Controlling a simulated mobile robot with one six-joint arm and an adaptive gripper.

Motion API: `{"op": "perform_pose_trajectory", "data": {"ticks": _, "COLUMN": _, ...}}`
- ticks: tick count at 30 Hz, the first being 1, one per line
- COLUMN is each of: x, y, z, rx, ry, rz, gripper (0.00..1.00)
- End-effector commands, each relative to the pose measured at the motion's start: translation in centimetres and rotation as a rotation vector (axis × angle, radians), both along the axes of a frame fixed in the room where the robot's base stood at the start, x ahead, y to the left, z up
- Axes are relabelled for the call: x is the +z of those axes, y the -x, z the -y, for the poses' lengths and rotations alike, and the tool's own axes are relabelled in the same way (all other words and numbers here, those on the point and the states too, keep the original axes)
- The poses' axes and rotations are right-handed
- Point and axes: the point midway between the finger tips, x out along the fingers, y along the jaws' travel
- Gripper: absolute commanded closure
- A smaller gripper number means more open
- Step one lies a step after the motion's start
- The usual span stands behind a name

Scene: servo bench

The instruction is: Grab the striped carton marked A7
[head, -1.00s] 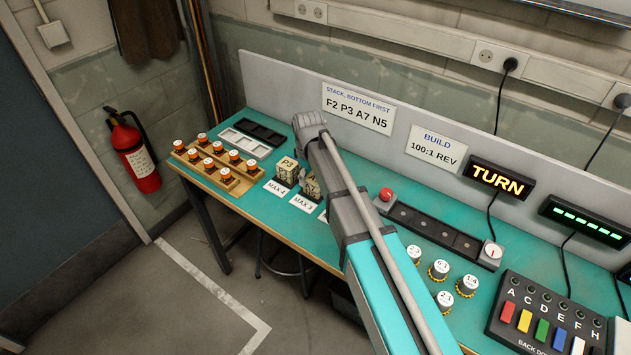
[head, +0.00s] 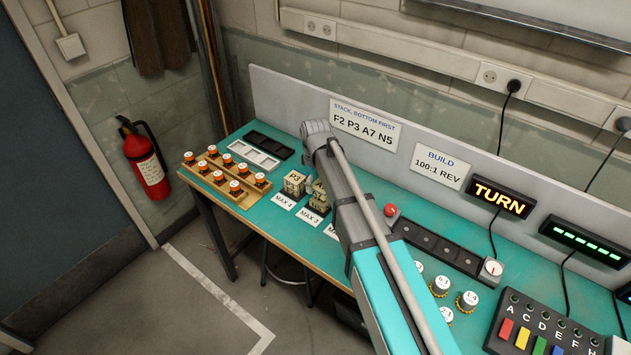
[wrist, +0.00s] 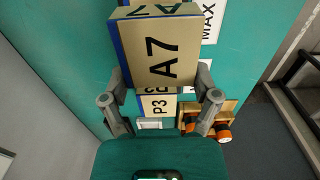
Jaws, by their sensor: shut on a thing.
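The carton marked A7 (wrist: 160,58), tan with a blue stripe along its edge, fills the top middle of the wrist view. My gripper (wrist: 161,92) is shut on it, one finger at each side. In the head view the carton (head: 319,187) is at the arm's left side, partly hidden by the arm. My fingers are mostly hidden there. I cannot tell whether the carton touches what is below it.
Another carton, marked P3 (head: 294,183), stands just left; it also shows in the wrist view (wrist: 158,105). A wooden rack (head: 246,200) of orange-and-white jars is further left. White cards (head: 284,202) lie in front. A button box (head: 545,330) is at right.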

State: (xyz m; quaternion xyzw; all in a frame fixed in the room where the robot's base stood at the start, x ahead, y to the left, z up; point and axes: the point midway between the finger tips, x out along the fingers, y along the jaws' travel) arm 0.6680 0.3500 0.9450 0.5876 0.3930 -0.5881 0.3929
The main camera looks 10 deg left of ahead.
Motion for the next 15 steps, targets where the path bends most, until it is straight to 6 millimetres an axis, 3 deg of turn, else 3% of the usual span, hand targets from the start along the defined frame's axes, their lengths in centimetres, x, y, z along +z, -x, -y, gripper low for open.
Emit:
{"op": "perform_pose_trajectory", "data": {"ticks": 1, "x": 1.2, "y": 0.7, "z": 0.4, "rx": 0.0, "ry": 0.0, "rz": 0.0, "gripper": 0.69}}
{"op": "perform_pose_trajectory", "data": {"ticks": 13, "x": 5.8, "y": 4.2, "z": 2.2, "rx": 0.0, "ry": 0.0, "rz": 0.0, "gripper": 0.69}}
{"op": "perform_pose_trajectory", "data": {"ticks": 15, "x": 6.4, "y": 5.9, "z": 3.1, "rx": 0.0, "ry": 0.0, "rz": 0.0, "gripper": 0.69}}
